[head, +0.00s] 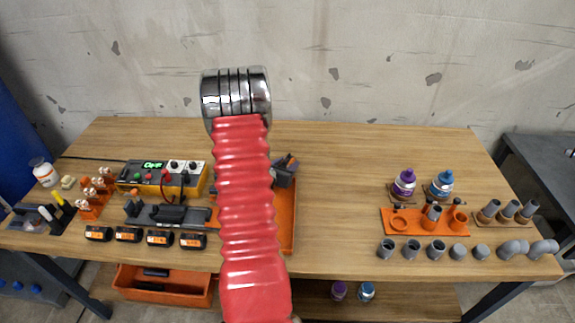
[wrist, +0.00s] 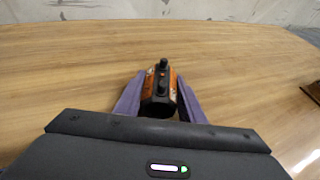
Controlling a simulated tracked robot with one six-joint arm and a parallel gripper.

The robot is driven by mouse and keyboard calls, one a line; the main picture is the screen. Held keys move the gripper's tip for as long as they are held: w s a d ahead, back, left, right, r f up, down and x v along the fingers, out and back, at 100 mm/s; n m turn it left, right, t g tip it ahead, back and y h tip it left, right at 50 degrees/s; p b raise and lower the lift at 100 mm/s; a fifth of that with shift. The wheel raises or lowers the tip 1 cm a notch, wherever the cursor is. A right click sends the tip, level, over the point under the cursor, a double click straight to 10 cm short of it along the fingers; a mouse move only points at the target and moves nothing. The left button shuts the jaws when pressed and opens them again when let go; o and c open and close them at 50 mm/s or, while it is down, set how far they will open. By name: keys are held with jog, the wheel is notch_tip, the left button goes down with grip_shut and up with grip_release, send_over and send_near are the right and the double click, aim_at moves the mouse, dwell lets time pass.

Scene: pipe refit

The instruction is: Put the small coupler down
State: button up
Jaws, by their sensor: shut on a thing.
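My gripper (wrist: 160,103) is shut on an orange-and-black piece (wrist: 173,88) with a black knob on top, between its purple fingers. It does not look like a grey coupler; I cannot tell exactly what it is. In the head view my red arm hides much of the middle, and a dark part of my gripper (head: 286,168) seems to show just right of it, above the table. Short grey pipe fittings (head: 411,249) stand along the front right of the table; I cannot tell which is the small coupler. An orange holder (head: 387,223) behind them carries a grey fitting (head: 432,214).
An orange tray (head: 287,235) is partly hidden by my arm. Purple (head: 404,184) and blue (head: 441,185) bottles stand at the back right. A power supply (head: 160,177) and several batteries (head: 158,238) are at left. Bare wood (head: 340,200) lies right of the tray.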

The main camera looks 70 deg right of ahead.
jog(key=shift+f, duration=0.25)
jog(key=o, duration=1)
jog(key=shift+o, duration=0.2)
jog(key=shift+r, duration=0.1)
jog(key=v, duration=1.2)
